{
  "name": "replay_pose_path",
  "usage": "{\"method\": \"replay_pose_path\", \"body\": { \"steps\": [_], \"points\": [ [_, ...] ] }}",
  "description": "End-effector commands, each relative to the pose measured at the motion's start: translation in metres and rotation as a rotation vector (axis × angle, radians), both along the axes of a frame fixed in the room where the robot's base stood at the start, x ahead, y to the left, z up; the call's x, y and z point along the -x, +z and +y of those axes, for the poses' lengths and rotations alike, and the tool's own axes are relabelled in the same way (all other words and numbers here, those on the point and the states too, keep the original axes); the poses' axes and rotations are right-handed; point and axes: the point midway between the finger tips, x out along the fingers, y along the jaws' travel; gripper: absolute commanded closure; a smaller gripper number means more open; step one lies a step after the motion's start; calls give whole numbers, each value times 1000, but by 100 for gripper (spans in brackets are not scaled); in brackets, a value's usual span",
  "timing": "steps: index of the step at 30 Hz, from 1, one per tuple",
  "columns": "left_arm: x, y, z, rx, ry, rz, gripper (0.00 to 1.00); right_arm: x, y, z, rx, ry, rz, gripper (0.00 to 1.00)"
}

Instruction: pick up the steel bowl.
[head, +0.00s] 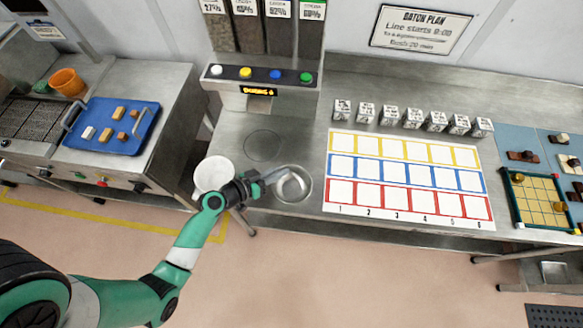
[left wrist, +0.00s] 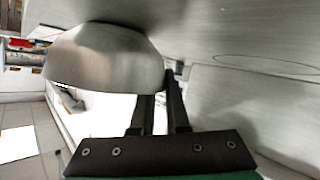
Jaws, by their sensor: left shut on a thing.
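The steel bowl (head: 293,186) is round and shiny, near the front edge of the steel counter, left of the printed grid sheet. It appears upright, with its open top showing. My left gripper (head: 265,179) reaches it from the left and is shut on its rim. In the left wrist view the bowl (left wrist: 105,62) fills the upper left, with the gripper's two dark fingers (left wrist: 162,98) at its rim. I cannot tell whether its base touches the counter. My right gripper is not in view.
A white round container (head: 213,174) is just left of my left gripper. Behind stands a dispenser with coloured buttons (head: 260,75). The grid sheet (head: 403,215) lies to the right, with several small printed blocks (head: 413,118) behind it. A blue tray (head: 112,145) is at left.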

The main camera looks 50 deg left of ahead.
Motion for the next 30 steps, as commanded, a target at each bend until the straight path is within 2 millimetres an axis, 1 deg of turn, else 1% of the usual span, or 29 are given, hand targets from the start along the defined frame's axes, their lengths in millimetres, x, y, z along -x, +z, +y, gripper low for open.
{"method": "replay_pose_path", "body": {
  "steps": [9,13,17,19,20,26,27,30],
  "points": [
    [0,0,0,0,0,0,100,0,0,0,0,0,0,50],
    [0,5,0,-1,0,-1,100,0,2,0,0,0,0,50],
    [0,21,0,-3,0,-3,100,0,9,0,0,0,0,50],
    [0,37,0,-3,0,-4,100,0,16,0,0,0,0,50],
    [0,45,-7,-2,-5,-1,100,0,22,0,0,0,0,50],
    [4,105,-56,-4,-13,-3,100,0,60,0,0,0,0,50],
    [4,107,-69,-3,-16,1,100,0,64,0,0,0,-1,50],
    [6,115,-94,-4,-14,1,100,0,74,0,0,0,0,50]
  ]
}}
